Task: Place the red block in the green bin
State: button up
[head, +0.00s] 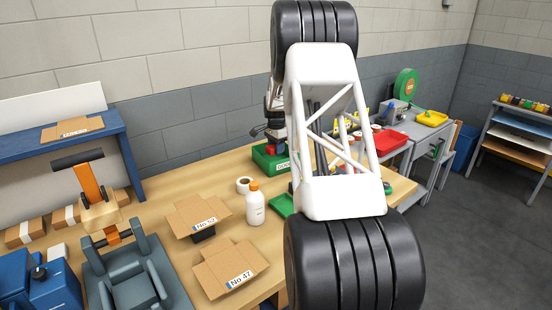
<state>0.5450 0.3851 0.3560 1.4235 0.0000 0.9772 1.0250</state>
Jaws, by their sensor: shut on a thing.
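A green bin (267,165) with a white label on its front stands on the wooden workbench towards the back, left of my arm. The red block (274,149) shows just above the bin's near rim. My gripper (273,140) is small and dark in this view, pointing down over the bin, shut on the red block. I cannot tell whether the block touches the bin's floor. My large white and black arm covers the right side of the bin and part of the bench behind it.
A white bottle with an orange cap (254,204), a tape roll (243,185) and two open cardboard boxes (197,214) (230,269) stand in front of the bin. A green tray (282,205) is partly behind my arm. A red tray (389,142) lies further right.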

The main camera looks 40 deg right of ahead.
jog(key=shift+f, duration=0.25)
jog(key=shift+f, duration=2.4)
jog(key=shift+f, duration=0.1)
jog(key=o, duration=1)
notch_tip(320, 180, up, 12)
jog(key=shift+r, duration=0.1)
